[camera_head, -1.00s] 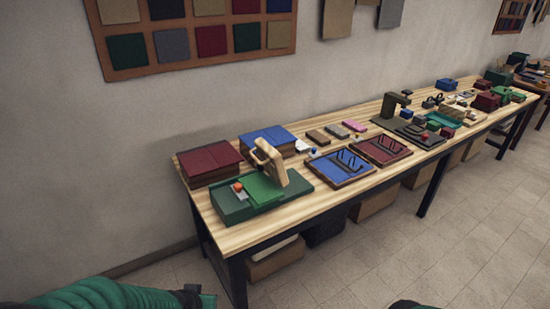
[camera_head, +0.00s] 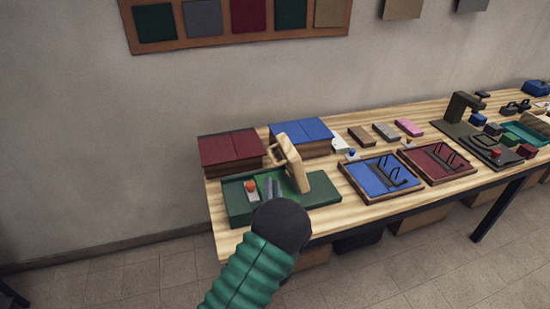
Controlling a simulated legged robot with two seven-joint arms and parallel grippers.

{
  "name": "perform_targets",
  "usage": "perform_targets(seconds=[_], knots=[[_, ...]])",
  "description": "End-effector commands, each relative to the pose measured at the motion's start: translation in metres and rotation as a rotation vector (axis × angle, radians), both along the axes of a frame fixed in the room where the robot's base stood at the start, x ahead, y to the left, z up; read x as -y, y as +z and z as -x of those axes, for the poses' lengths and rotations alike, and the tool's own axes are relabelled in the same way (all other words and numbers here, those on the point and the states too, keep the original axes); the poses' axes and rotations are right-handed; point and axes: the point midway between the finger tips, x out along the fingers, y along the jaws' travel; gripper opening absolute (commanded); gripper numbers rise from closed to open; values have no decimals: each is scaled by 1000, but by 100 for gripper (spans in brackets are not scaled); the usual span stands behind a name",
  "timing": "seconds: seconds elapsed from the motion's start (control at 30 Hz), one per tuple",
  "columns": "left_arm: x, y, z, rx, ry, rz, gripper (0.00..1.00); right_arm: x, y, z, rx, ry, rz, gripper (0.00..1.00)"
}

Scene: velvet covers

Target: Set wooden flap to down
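The wooden flap (camera_head: 289,163) is a pale wood piece with a handle-like opening. It stands raised and tilted on the right part of a green base (camera_head: 237,205). A small red knob (camera_head: 251,186) sits on the base's left part. My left gripper (camera_head: 272,187) is over the front of the green base, left of and in front of the flap. Its grey fingers point up toward the base and seem apart from the flap. Its dark wrist hides part of the base's front edge, and the finger gap is too small to judge. My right gripper is out of view.
A dark red box (camera_head: 231,150) and a blue box (camera_head: 301,132) stand behind the base. A blue tray (camera_head: 380,177) and a red tray (camera_head: 437,162) lie to the right. Small blocks lie behind the trays. The wooden table (camera_head: 222,242) has a bare front-left strip.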

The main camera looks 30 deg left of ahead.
Motion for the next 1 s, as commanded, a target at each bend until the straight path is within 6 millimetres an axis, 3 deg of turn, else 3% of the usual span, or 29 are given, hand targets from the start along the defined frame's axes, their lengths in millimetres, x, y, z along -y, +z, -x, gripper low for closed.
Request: perform_targets(seconds=[0.2,0.4,0.77,0.9,1.0], knots=[[-32,18,-45,3,0,1,21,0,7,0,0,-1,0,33],[-51,27,-73,0,-2,3,21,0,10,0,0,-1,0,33],[-54,30,-80,-1,-2,1,21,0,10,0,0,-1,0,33],[-54,30,-80,-1,-3,2,2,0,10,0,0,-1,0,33],[-55,30,-80,1,-2,2,0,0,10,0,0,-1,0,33]])
